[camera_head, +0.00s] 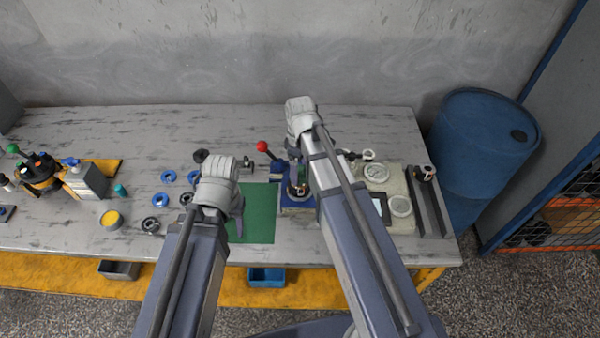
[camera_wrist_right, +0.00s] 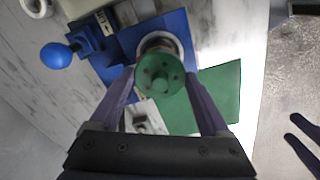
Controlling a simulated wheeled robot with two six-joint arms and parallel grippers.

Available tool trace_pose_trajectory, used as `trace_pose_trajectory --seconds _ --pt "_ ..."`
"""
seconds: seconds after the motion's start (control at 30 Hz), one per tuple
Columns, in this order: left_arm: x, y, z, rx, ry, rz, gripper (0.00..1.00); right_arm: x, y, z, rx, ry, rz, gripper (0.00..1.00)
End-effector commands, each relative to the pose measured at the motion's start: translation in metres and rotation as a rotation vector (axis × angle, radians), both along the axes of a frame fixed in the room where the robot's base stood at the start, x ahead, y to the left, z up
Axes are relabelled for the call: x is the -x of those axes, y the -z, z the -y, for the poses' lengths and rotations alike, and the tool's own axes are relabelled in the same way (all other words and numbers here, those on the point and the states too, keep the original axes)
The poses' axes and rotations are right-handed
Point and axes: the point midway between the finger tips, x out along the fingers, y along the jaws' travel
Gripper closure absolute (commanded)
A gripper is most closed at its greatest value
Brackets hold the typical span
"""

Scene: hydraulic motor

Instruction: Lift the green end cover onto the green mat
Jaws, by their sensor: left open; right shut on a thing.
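The green end cover (camera_wrist_right: 160,74) is a round disc with a central boss, seen in the right wrist view. My right gripper (camera_wrist_right: 163,84) is shut on it, one finger on each side. The cover is above or at the motor body in the blue fixture (camera_wrist_right: 120,46); I cannot tell whether they touch. The green mat (camera_head: 262,215) lies flat left of the fixture in the head view, and also shows in the right wrist view (camera_wrist_right: 222,90). My left gripper (camera_head: 238,218) is open over the mat's left part. My right arm partly hides the fixture in the head view.
A red-knobbed lever (camera_head: 262,146) stands behind the mat. Several blue and dark rings (camera_head: 168,176) lie to its left, with a yellow-topped tin (camera_head: 111,219). A pale tray (camera_head: 398,228) with round parts is at the right. The mat's visible surface is clear.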

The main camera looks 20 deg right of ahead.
Motion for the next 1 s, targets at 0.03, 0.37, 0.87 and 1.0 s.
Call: trace_pose_trajectory --seconds 0.03,0.37,0.87,1.0 --pt "0.000 0.000 0.000 0.000 0.000 0.000 0.50 0.000 0.000 0.000 0.001 0.000 0.001 0.82" --pt "0.000 0.000 0.000 0.000 0.000 0.000 0.50 0.000 0.000 0.000 0.001 0.000 0.001 0.98" --pt "0.000 -0.038 0.000 0.000 0.001 0.000 0.50 0.000 -0.038 0.000 0.000 0.000 0.000 0.98" --pt "0.000 -0.061 0.000 0.000 0.001 0.000 0.50 0.000 -0.061 0.000 0.000 0.000 0.000 0.98"
